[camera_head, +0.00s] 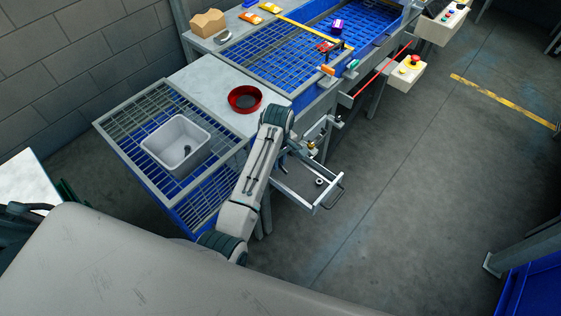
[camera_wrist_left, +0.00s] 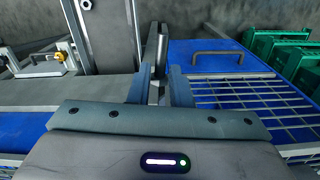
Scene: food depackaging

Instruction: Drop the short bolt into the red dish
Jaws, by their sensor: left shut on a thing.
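The red dish (camera_head: 259,104) stands on the grey metal tabletop, with a dark patch on its floor. My left arm reaches up beside the dish. Its gripper (camera_head: 284,159) is mostly hidden behind the arm, near the open drawer and apart from the dish. In the left wrist view my left gripper (camera_wrist_left: 158,78) is shut on a slim grey metal piece, seemingly the short bolt (camera_wrist_left: 154,93); its length is hard to judge. My right gripper is not in view.
The open drawer (camera_head: 295,184) juts out below the table, with a small round part (camera_head: 319,182) in it. A grey bin (camera_head: 160,127) on the wire grid holds a dark object. A blue panel with a handle (camera_wrist_left: 218,54) and green crates (camera_wrist_left: 280,55) show in the wrist view.

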